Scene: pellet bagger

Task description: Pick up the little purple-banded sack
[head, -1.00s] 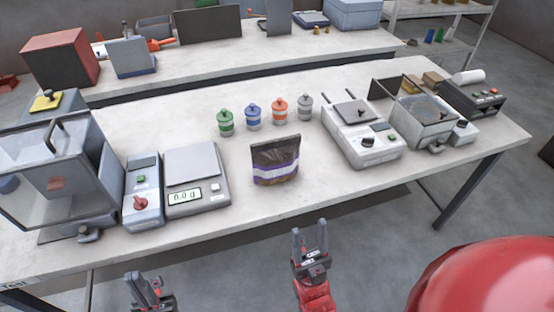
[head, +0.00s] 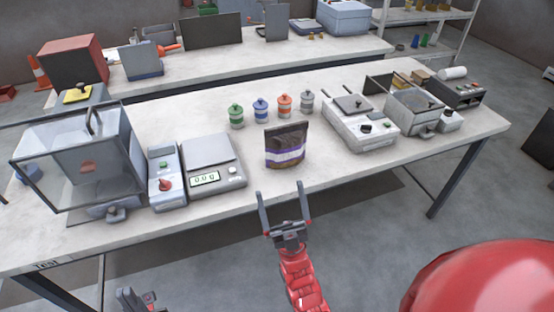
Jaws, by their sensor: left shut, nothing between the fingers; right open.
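The little purple-banded sack (head: 286,146) stands upright near the middle of the white table (head: 340,165). It is dark, with a purple and white band and a see-through strip low down showing brown contents. My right gripper (head: 284,200) is open and empty at the table's front edge, in front of the sack and apart from it. My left gripper (head: 130,296) is shut and empty, low at the bottom left, away from the table top.
A scale (head: 211,165) reading 0.0 stands left of the sack, beside a red-knobbed control box (head: 166,178) and a clear-sided chamber (head: 78,160). Several banded jars (head: 261,110) stand behind. A sealer-like device (head: 360,128) is at the right. Table around the sack is clear.

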